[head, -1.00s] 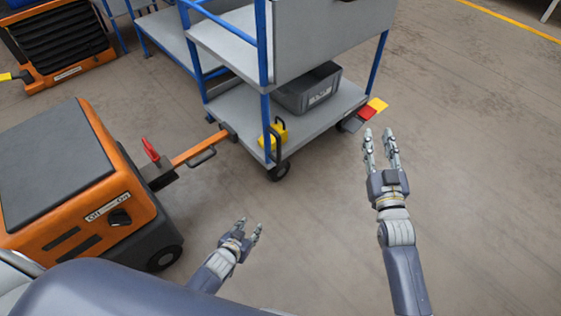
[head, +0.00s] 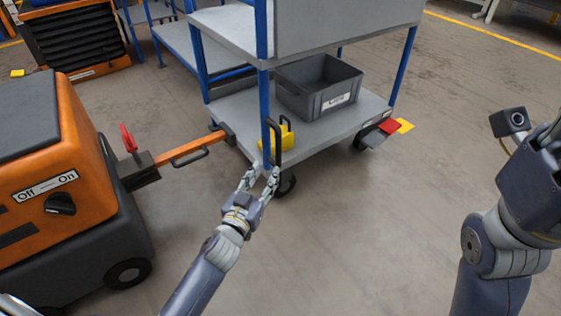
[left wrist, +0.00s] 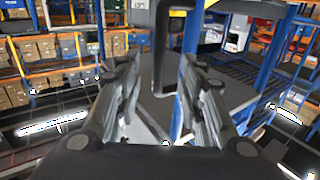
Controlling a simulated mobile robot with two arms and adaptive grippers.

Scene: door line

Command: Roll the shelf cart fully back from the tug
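The shelf cart (head: 335,125) has blue posts and grey shelves and stands in the middle of the head view. The orange tug (head: 50,180) is at the left. An orange drawbar (head: 195,148) runs between tug and cart, with a red lever (head: 128,138) at the tug end. A black upright handle (head: 275,140) stands at the cart's near corner; it also shows in the left wrist view (left wrist: 159,45). My left gripper (head: 259,172) is open by that corner, its fingers either side of the handle's line, apparently not closed on it. My right arm is at the right edge; its fingers are out of view.
A grey bin (head: 318,88) and a yellow block (head: 277,136) are on the lower shelf. Red and yellow pedals (head: 388,126) stick out at the cart's right end. Another blue-framed cart (head: 180,40) is behind. The floor at front right is clear.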

